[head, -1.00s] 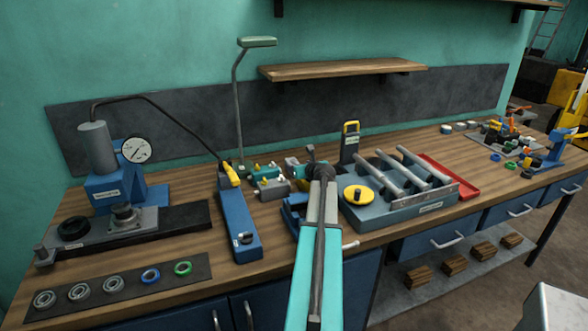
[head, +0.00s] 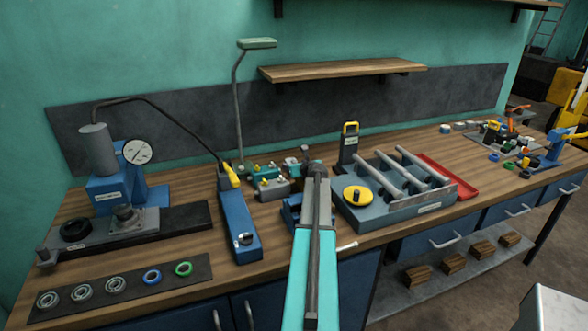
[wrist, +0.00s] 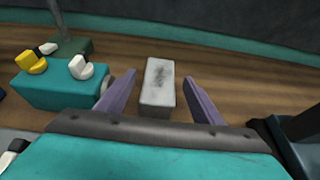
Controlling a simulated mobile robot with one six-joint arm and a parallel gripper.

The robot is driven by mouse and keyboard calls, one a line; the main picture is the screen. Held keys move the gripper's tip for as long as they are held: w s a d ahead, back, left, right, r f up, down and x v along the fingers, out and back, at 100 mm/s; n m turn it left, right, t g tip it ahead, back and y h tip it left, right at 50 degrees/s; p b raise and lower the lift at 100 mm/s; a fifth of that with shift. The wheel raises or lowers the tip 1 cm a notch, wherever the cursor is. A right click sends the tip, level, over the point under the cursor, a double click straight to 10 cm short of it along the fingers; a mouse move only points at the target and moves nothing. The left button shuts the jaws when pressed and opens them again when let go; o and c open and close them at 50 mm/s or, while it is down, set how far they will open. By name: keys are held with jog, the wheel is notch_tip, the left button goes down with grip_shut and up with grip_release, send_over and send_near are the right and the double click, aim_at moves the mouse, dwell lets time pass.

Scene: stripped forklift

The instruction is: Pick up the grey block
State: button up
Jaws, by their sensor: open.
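The grey block (wrist: 158,88) is a pale, scuffed rectangular block lying on the wooden bench top in the wrist view. My gripper (wrist: 159,78) is open, with one purple finger on each side of the block and a visible gap on both sides. I cannot tell how far above the bench the fingertips are. In the head view the grey block (head: 291,162) shows only in small part, beside the end of my arm, and my fingers are hidden there.
A teal valve block (wrist: 60,85) with yellow and white knobs stands just left of my gripper. A dark stand (wrist: 290,130) is at the right. A blue-grey tray (head: 400,210) with metal rods and a blue pump (head: 240,225) flank my arm.

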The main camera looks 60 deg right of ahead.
dwell(0.3)
grip_shut()
jog(key=shift+r, duration=0.15)
notch_tip(320, 180, up, 10)
jog(key=b, duration=0.1)
dwell(0.8)
dwell(0.6)
